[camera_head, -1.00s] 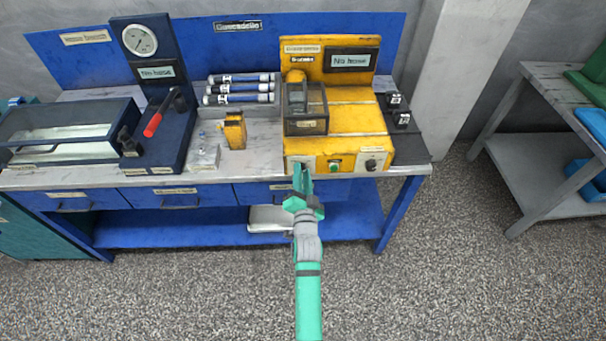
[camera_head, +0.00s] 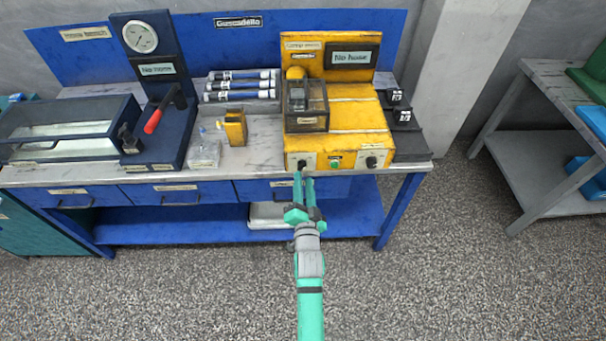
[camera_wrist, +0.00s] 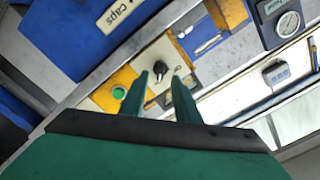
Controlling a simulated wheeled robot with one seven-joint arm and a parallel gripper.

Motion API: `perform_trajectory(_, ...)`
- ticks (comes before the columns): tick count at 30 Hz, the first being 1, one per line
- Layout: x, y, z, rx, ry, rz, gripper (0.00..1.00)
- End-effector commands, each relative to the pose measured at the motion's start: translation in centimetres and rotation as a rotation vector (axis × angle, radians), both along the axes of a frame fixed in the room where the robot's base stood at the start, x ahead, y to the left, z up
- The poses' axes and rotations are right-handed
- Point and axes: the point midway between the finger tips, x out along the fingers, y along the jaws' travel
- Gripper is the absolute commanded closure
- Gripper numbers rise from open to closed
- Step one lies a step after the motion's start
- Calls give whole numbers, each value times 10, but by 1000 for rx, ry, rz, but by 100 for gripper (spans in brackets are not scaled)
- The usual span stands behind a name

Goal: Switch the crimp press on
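The crimp press (camera_head: 345,117) is a yellow machine at the right end of the blue bench, with a "No hose" display on its back panel. Its front has a black rotary switch (camera_head: 302,163) on a pale plate at the left, a green button (camera_head: 335,162) in the middle and a black knob (camera_head: 371,162) at the right. My gripper (camera_head: 303,179) is in front of the left switch. In the wrist view my gripper (camera_wrist: 160,76) has its two green fingers apart, with the black switch (camera_wrist: 161,68) showing between the fingertips. I cannot tell whether they touch it.
A clear-lidded box (camera_head: 306,108) stands on the press. Black blocks (camera_head: 402,117) lie to its right, a small yellow part (camera_head: 235,128) and hoses (camera_head: 240,87) to its left. A test stand with a red-handled lever (camera_head: 154,122) is further left. The floor before the bench is clear.

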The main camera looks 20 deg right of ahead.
Motion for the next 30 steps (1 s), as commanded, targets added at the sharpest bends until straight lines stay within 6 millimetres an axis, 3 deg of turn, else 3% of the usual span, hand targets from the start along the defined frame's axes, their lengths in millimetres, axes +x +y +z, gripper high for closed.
perform_trajectory(6, -36, 10, 0, 0, 1, 0, 71)
perform_trajectory(12, -53, 15, 0, 0, -1, -1, 71)
perform_trajectory(30, -57, 17, 0, 0, -1, 1, 71)
